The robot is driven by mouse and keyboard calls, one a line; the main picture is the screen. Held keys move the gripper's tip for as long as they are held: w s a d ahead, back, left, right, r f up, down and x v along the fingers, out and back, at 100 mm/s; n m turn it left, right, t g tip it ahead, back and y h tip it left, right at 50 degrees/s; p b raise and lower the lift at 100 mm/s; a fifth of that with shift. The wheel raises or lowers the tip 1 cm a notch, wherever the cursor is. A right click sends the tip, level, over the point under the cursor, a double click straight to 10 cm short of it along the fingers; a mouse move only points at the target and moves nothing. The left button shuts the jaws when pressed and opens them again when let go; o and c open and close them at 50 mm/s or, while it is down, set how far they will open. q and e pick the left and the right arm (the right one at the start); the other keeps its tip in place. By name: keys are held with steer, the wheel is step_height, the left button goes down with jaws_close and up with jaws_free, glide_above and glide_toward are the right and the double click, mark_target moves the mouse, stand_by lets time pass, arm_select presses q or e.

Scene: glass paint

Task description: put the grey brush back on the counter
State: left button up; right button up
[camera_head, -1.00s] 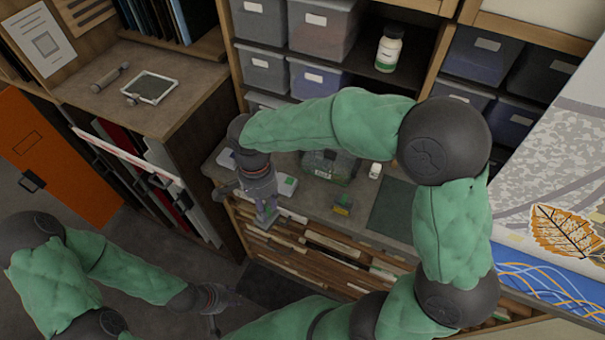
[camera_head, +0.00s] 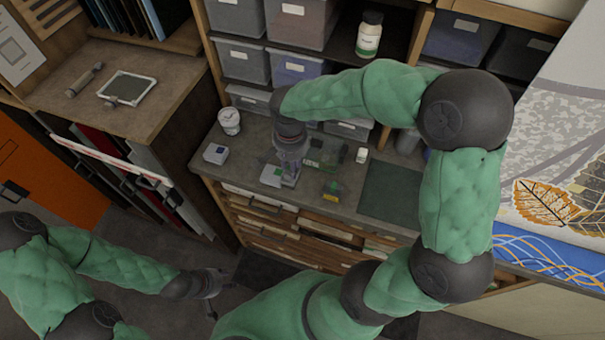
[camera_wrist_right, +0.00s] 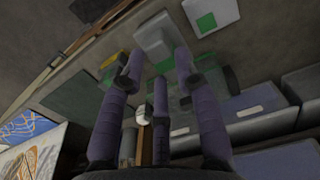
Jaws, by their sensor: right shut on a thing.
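My right gripper (camera_head: 289,172) points down over the counter (camera_head: 232,178), close to a white and green box. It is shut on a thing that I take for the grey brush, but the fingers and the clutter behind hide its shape. In the right wrist view the purple fingers (camera_wrist_right: 158,78) reach toward the counter top, and the brush does not stand out clearly. My left gripper (camera_head: 214,290) hangs low at the left, away from the counter, with its fingers apart and nothing seen between them.
The counter holds a white box (camera_head: 216,153), a white and green box (camera_head: 271,176), a yellow-green thing (camera_head: 333,189), a small white bottle (camera_head: 362,155), a white cup (camera_head: 229,121) and a dark green mat (camera_head: 390,192). Grey bins (camera_head: 240,63) stand on shelves behind.

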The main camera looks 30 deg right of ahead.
steer(key=d+f, duration=0.1)
steer(key=f, duration=0.1)
steer(key=d+f, duration=0.1)
steer(key=f, duration=0.1)
steer(key=d+f, duration=0.1)
steer(key=f, duration=0.1)
steer(key=shift+s+f, duration=0.35)
steer(key=o, duration=1)
step_height(320, 180, up, 12)
steer(key=shift+p, duration=0.3)
